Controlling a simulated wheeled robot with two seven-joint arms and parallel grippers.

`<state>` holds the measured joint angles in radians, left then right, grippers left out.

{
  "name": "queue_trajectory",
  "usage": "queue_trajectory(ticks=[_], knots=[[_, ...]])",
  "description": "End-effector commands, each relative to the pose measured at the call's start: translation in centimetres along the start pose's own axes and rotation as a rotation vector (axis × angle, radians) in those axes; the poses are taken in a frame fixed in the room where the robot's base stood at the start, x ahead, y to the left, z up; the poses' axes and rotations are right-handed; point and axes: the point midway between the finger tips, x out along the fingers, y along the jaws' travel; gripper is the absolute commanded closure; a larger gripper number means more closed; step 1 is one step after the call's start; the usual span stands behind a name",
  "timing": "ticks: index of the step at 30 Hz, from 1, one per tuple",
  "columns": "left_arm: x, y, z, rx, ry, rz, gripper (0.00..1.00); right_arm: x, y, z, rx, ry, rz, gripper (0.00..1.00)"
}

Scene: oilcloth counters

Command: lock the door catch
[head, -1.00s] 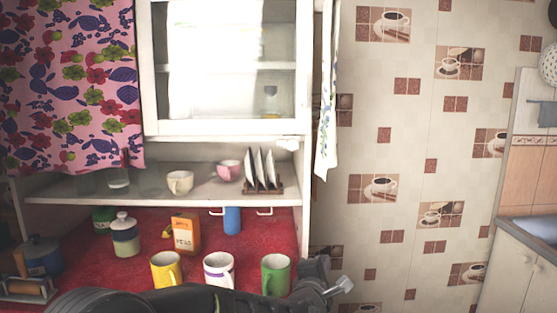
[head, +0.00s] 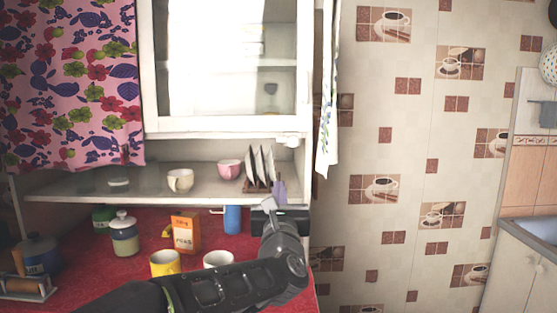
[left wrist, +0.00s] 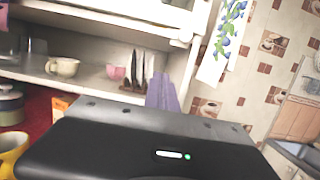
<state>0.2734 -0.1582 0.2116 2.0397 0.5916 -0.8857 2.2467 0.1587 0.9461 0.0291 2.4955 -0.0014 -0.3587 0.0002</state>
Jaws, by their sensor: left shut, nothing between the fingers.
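The white glass-fronted cabinet door (head: 231,70) looks shut in the head view. The small white door catch (head: 288,141) is at its lower right corner, on the frame's bottom rail. Its turn position is too small to read. It also shows near the top of the left wrist view (left wrist: 184,35). My left gripper (head: 278,190) is below the catch, in front of the shelf edge by the plate rack. Its pale purple fingers (left wrist: 162,93) are shut and empty, pointing up and apart from the catch. My right gripper is out of view.
Mugs, including a yellow one (head: 165,263), stand below on the red counter. A patterned towel (head: 328,110) hangs right of the catch.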

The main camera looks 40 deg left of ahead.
Motion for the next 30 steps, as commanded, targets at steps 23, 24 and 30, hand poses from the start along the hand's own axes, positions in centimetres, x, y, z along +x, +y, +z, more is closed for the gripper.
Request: queue_trajectory(ticks=[23, 24, 30], knots=[[10.5, 0.0, 2.1, 0.001, -0.001, 0.0, 1.0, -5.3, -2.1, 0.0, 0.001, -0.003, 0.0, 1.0], [10.6, 0.0, 2.5, 0.001, -0.001, -0.001, 1.0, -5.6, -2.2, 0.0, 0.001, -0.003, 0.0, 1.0], [10.9, 0.0, 3.8, 0.002, 0.0, -0.001, 1.0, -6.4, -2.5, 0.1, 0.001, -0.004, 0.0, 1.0]])
